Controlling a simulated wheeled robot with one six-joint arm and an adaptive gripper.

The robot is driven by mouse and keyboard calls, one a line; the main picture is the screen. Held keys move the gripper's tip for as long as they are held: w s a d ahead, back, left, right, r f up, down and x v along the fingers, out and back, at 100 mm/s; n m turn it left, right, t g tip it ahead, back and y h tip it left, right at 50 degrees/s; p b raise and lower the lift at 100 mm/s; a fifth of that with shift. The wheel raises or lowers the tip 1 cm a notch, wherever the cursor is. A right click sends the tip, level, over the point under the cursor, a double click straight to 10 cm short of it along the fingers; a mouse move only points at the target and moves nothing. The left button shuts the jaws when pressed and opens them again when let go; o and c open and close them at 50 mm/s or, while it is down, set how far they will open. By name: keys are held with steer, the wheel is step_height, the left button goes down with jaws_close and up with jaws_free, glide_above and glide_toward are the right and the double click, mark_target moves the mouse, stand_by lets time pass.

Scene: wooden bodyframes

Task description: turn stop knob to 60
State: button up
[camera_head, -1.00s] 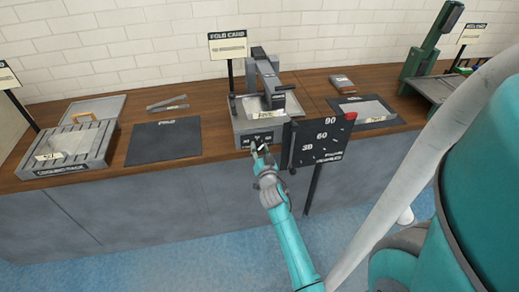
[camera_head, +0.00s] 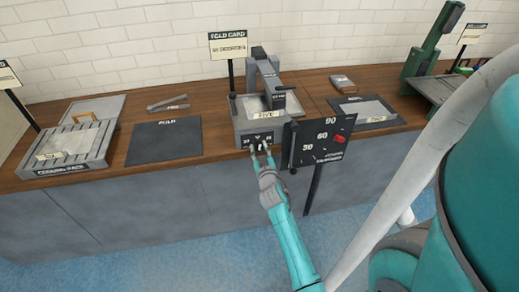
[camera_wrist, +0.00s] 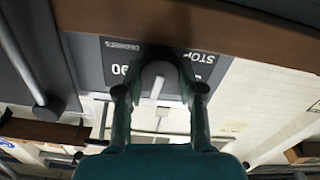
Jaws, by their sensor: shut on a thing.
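The stop knob (camera_wrist: 158,78) is a round grey knob with a pale pointer bar, on the dark front panel (camera_wrist: 112,62) marked STOP and 90, seen upside down in the wrist view. My gripper (camera_wrist: 160,90) is shut on it, one finger on each side. In the head view my gripper (camera_head: 260,149) is at the front of the grey bending machine (camera_head: 245,125) and hides most of the knob. A black dial board (camera_head: 318,155) beside the machine reads 30, 60 and 90. Its red marker (camera_head: 340,139) sits right of the 60, roughly at its height.
A FOLD CARD sign (camera_head: 228,46) stands behind the machine. A dark mat (camera_head: 164,143) and a cooling rack (camera_head: 62,153) lie to the left on the wooden counter. The dial board's post is close to the right of my arm. A green machine (camera_head: 425,60) stands far right.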

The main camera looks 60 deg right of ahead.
steer(key=shift+n, duration=0.7)
steer(key=o, duration=1.1)
steer(key=shift+o, duration=0.2)
steer(key=v, duration=1.2)
